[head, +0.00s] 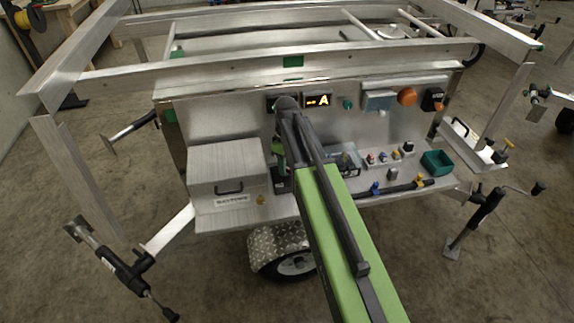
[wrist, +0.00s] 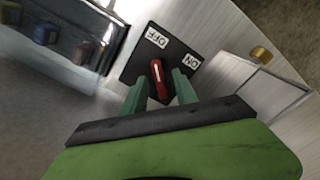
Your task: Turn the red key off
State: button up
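The red key (wrist: 159,84) sits on a black plate (wrist: 132,70) in the wrist view, with a white mark near its upper end. The plate has a white OFF label (wrist: 157,38) above the key and a white ON label (wrist: 193,62) to the right. My gripper (wrist: 161,76) is open, one green finger on each side of the key. A narrow gap seems to show beside each finger; contact cannot be told. In the head view my gripper (head: 279,150) points down at the trailer's shelf, and I cannot make out the key there.
A metal box (head: 228,170) stands left of my gripper. A clear-sided case (wrist: 75,35) is close by in the wrist view. Right of my arm are small coloured switches (head: 383,157) and a green bin (head: 436,162). A lit display (head: 318,100) is on the panel behind.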

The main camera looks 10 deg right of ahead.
jog(key=shift+r, duration=0.1)
notch_tip(320, 180, up, 17)
jog(key=p, duration=1.7)
jog(key=shift+r, duration=0.15)
jog(key=s+m, duration=0.9)
jog(key=s, duration=0.6)
jog(key=shift+d, duration=0.2)
